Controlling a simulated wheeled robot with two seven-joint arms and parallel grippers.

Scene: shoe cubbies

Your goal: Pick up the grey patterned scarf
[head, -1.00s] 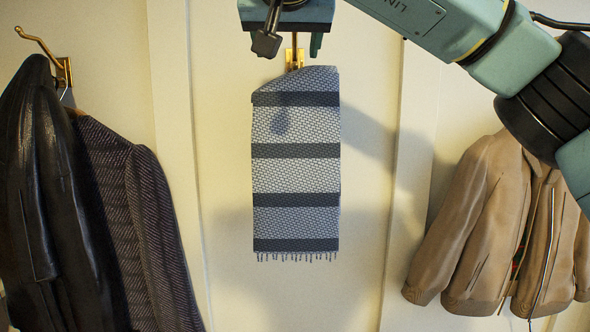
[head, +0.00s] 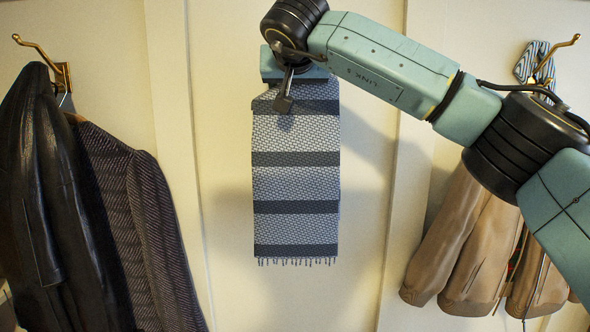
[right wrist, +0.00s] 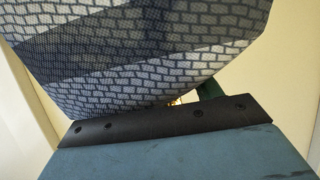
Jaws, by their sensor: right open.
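The grey patterned scarf (head: 296,180), with dark bands and a fringed lower end, hangs flat on the wall in the middle of the head view. Its hook is hidden behind my right gripper (head: 286,100). That gripper is open at the top of the scarf, with one dark finger in front of the cloth. The other finger is hidden in the head view. In the right wrist view the scarf (right wrist: 140,50) fills the upper part, close to the palm, and a dark green finger shows partly behind its edge. Whether they touch I cannot tell. My left gripper is out of view.
A black leather coat (head: 50,200) and a dark woven coat (head: 150,230) hang at the left. A tan jacket (head: 465,255) hangs at the right, partly behind my right arm, with a patterned cloth (head: 530,60) above it. Wall below the scarf is clear.

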